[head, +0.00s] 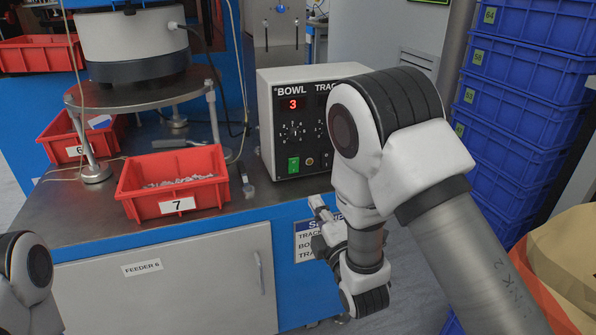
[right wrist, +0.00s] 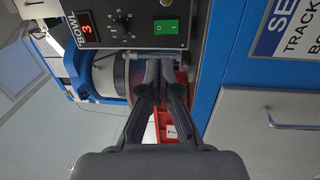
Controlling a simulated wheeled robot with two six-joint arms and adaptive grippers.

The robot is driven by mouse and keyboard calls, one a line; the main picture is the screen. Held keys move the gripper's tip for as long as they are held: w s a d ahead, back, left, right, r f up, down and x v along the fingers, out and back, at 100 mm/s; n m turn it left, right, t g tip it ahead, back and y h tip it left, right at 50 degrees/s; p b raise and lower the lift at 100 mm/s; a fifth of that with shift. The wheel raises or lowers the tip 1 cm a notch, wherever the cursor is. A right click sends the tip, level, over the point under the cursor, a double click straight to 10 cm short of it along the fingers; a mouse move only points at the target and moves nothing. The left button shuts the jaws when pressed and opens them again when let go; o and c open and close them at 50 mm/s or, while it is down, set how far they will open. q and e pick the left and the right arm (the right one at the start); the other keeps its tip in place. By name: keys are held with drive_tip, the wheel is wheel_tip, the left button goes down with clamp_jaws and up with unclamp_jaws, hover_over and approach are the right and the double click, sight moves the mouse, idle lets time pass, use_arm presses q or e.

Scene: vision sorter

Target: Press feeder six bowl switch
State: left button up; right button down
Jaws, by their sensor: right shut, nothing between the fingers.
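The feeder six control box (head: 266,120) stands on the steel bench, with a BOWL label and a red display reading 3. Its green bowl switch (head: 293,165) is low on the front face, under the dial. The switch also shows in the right wrist view (right wrist: 166,27), just beyond and slightly right of my fingertips. My right gripper (head: 316,202) is shut and empty, below and to the right of the switch, apart from it in the head view. In the right wrist view my fingers (right wrist: 153,66) are together. My left gripper is out of view.
A red bin marked 7 (head: 130,203) sits on the bench (head: 90,220) left of the box, and a red bin marked 6 (head: 58,140) is behind it. The bowl feeder (head: 135,40) stands at the back left. Blue crates (head: 500,110) are stacked at right.

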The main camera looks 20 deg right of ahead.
sight(294, 162)
drive_tip(key=w, duration=0.4)
drive_tip(key=w+r+b, duration=0.1)
drive_tip(key=w, duration=0.7)
drive_tip(key=shift+w+a+r, duration=0.15)
drive_tip(key=shift+a+r, duration=0.05)
drive_tip(key=shift+w, duration=0.15)
drive_tip(key=shift+w+r, duration=0.25)
